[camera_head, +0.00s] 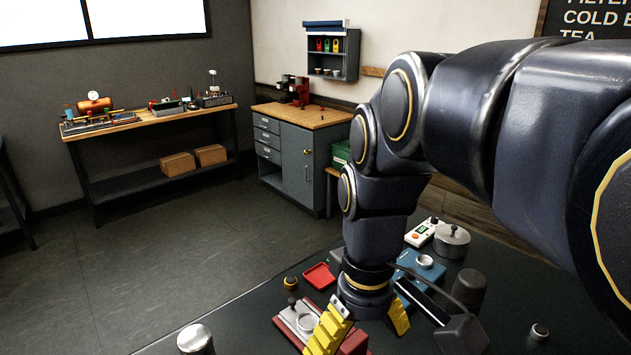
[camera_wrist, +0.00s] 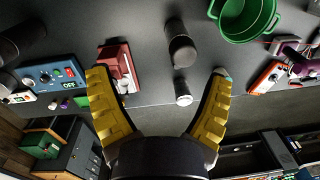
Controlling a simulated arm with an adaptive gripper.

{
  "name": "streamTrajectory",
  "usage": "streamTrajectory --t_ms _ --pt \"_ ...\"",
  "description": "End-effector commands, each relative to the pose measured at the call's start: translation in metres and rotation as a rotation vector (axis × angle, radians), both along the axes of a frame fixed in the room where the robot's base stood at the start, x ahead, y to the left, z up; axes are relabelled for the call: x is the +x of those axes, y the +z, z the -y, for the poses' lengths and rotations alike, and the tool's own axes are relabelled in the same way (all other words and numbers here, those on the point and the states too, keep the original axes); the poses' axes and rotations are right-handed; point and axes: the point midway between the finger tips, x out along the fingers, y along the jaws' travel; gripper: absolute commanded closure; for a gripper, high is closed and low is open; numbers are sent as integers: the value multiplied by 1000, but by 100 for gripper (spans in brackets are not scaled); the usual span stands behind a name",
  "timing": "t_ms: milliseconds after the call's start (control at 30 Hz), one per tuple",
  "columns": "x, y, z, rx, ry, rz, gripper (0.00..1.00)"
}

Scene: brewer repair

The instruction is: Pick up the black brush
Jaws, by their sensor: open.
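My gripper (camera_head: 362,326) has its two yellow fingers spread wide over the dark table, and it shows open in the wrist view (camera_wrist: 160,77). Nothing is held between the fingers. A dark, rounded upright thing (camera_wrist: 181,46) stands in the gap ahead of the fingertips in the wrist view. I cannot tell whether it is the black brush; no bristles show. A small silver-topped cylinder (camera_wrist: 183,93) stands near it, between the fingers. In the head view, a silver cylinder (camera_head: 195,338) stands at the front table edge. I cannot clearly identify the brush in either view.
A red-based device (camera_wrist: 122,68) lies beside the left finger in the wrist view. A blue box (camera_wrist: 52,76) is farther left. A green pot (camera_wrist: 246,16) and a white-orange meter (camera_wrist: 268,76) lie to the right. A dark cylinder (camera_head: 469,287) stands right of my gripper in the head view.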

Motion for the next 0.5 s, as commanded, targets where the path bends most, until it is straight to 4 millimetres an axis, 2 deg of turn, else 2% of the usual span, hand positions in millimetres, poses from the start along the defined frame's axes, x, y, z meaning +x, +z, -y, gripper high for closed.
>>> streamTrajectory --t_ms 33,100,200,500 --pt "20 -1 -20 10 92 10 20" --pt "42 -3 -47 26 214 30 20" --pt "64 -6 -78 43 350 55 20" --pt "96 -17 -147 80 613 100 20"
